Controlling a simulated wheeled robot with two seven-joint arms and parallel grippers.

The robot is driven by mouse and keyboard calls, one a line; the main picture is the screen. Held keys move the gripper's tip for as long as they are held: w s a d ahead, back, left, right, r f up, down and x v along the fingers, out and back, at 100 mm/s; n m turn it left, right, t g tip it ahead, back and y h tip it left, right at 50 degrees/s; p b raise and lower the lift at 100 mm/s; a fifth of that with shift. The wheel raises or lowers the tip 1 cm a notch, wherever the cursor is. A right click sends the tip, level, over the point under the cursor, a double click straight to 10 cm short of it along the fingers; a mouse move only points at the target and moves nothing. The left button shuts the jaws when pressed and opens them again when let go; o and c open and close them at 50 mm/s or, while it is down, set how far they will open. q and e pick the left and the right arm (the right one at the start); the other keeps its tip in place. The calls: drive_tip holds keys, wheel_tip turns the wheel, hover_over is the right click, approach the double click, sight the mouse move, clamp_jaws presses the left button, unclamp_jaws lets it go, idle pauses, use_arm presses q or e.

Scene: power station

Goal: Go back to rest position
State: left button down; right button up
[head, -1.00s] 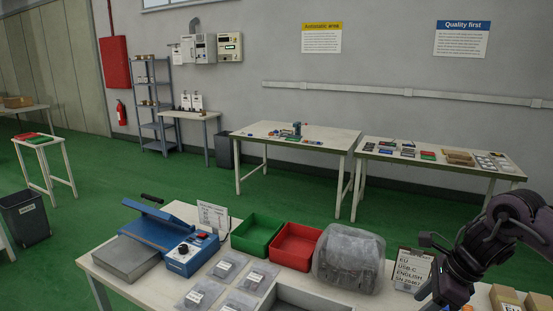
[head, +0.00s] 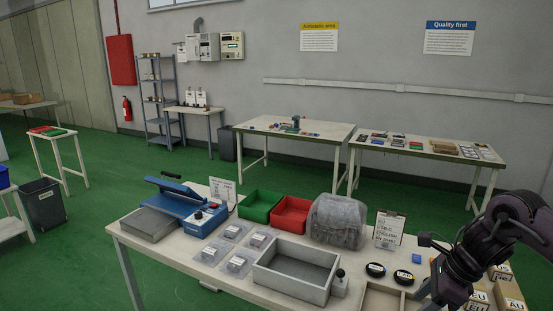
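My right arm, dark purple, comes in at the right edge of the head view and bends down over the right end of the near workbench (head: 235,285). My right gripper (head: 436,296) is at its low end, near the bottom edge, over or beside a shallow wooden tray (head: 383,297). Its fingers are dark and unclear, so I cannot tell whether they are open or hold anything. My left arm and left gripper are not in view.
The bench holds a blue sealing machine (head: 188,202), a green bin (head: 261,204), a red bin (head: 291,214), a grey open box (head: 265,272), a wrapped clear bundle (head: 339,222) and cardboard boxes (head: 503,272) at the right. Green floor (head: 95,215) is free at the left.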

drive_tip(key=w+a+f+m+t+y, duration=0.1)
drive_tip(key=w+a+f+m+y, duration=0.1)
drive_tip(key=w+a+f+m, duration=0.35)
drive_tip(key=w+a+f+m+t+y, duration=0.1)
drive_tip(key=w+a+f+m, duration=0.1)
drive_tip(key=a+f+m, duration=0.55)
drive_tip(key=s+d+f+m+t+h, duration=0.1)
drive_tip(key=s+f+m, duration=0.2)
drive_tip(key=f+m, duration=0.65)
drive_tip(key=s+f+m+t, duration=0.1)
drive_tip(key=s+f+m, duration=0.25)
drive_tip(key=f, duration=1.05)
drive_tip(key=s+d+f+m+g+h, duration=0.1)
drive_tip(key=s+f+m+h, duration=0.1)
drive_tip(key=s+f+m, duration=0.55)
drive_tip(key=s+d+f+m+h, duration=0.2)
drive_tip(key=s+f+m, duration=0.3)
drive_tip(key=s+f, duration=0.45)
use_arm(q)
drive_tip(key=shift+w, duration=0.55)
use_arm(e)
drive_tip(key=s+f+m+g+h, duration=0.1)
drive_tip(key=s+f+m+g, duration=0.1)
drive_tip(key=s, duration=1.1)
drive_tip(key=s+d+f+m+g+h, duration=0.1)
drive_tip(key=s+f+m, duration=0.4)
drive_tip(key=s, duration=0.9)
drive_tip(key=shift+f+m+g, duration=0.2)
drive_tip(key=shift+m+g, duration=0.25)
drive_tip(key=shift+g, duration=0.05)
